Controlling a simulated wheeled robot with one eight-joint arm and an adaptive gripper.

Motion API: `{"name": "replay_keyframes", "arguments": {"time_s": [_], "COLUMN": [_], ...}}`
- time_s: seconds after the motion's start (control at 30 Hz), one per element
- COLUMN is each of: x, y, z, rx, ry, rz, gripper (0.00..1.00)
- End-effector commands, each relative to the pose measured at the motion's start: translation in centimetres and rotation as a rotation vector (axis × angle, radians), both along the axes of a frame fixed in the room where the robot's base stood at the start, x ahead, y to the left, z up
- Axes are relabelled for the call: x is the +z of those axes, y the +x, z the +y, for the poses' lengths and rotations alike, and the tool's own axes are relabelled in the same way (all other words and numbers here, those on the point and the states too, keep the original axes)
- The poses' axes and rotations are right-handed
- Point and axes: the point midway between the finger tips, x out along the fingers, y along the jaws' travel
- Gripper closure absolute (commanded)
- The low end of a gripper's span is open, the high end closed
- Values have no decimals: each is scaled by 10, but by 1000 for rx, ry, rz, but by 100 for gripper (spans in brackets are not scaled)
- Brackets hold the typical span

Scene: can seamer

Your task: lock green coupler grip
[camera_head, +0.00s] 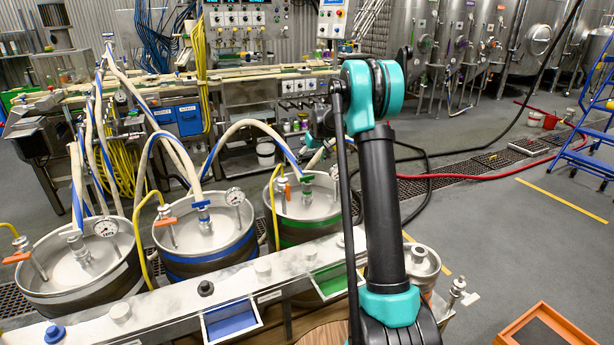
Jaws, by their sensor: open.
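The green coupler (307,184) stands upright on top of the right keg (304,206), which has a green band. A hose with a green and blue end rises from it to the left. I cannot make out the coupler's grip or its lock state. My arm rises in front, right of this keg. My gripper (318,138) is partly visible behind my arm, small and dark, above and slightly right of the green coupler. It is open and apart from the coupler. Its fingertips are unclear.
A keg with a blue coupler (203,212) stands to the left, and another keg (82,268) at far left. Hoses arch over them. A metal rail (180,302) with blue and green bins runs in front. An orange-edged box (543,326) lies right; floor there is partly free.

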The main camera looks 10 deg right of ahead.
Motion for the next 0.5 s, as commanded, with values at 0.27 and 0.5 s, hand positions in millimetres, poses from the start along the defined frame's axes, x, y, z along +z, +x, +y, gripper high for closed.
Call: {"name": "replay_keyframes", "arguments": {"time_s": [0.27, 0.5], "x": [-51, -76], "y": [20, 30], "z": [7, 10], "rx": [1, 1], "ry": [0, 0], "rz": [0, 0], "gripper": [17, 17]}}
